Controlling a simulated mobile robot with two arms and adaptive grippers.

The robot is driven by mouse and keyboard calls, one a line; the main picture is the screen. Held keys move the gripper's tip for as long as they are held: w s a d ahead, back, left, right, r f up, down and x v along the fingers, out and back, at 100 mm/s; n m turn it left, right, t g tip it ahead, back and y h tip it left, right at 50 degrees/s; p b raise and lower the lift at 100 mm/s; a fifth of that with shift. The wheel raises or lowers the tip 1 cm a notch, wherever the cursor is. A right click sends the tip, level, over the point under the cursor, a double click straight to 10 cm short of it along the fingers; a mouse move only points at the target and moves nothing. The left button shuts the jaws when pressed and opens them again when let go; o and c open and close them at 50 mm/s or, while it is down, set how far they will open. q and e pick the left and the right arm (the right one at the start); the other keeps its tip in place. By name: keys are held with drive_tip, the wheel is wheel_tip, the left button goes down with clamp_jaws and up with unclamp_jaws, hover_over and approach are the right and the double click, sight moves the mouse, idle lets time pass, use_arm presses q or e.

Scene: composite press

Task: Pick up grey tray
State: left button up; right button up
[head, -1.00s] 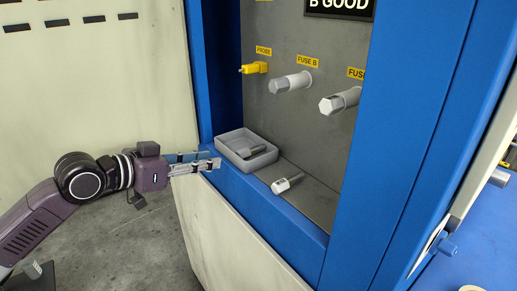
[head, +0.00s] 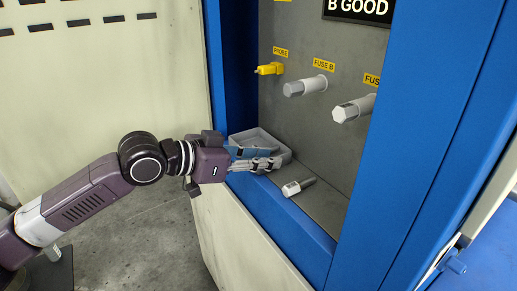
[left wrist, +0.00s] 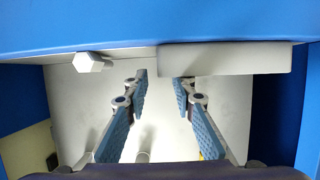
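The grey tray (head: 283,146) sits on the ledge inside the blue-framed press. In the left wrist view, the tray (left wrist: 235,59) is a pale block against the blue edge. My left gripper (head: 268,160) is at the tray's near side and covers part of it. In the left wrist view, my left gripper (left wrist: 160,78) has its two blue-padded fingers apart with nothing visibly held, and the tray's left end lies between and beyond the fingertips. Whether they touch the tray is unclear. The tray's contents are mostly hidden. My right gripper is not in view.
A loose white fuse (head: 298,186) lies on the ledge right of the tray; it also shows in the left wrist view (left wrist: 92,62). A yellow probe (head: 270,69) and two white fuses (head: 305,87) (head: 354,108) project from the grey panel above. The blue frame (head: 230,100) borders the opening.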

use_arm(q)
drive_tip(key=x, duration=0.3)
drive_tip(key=shift+w+d+f, duration=0.1)
drive_tip(key=shift+w+d, duration=0.1)
drive_tip(key=shift+d, duration=0.05)
drive_tip(key=shift+a, duration=0.1)
clamp_jaws()
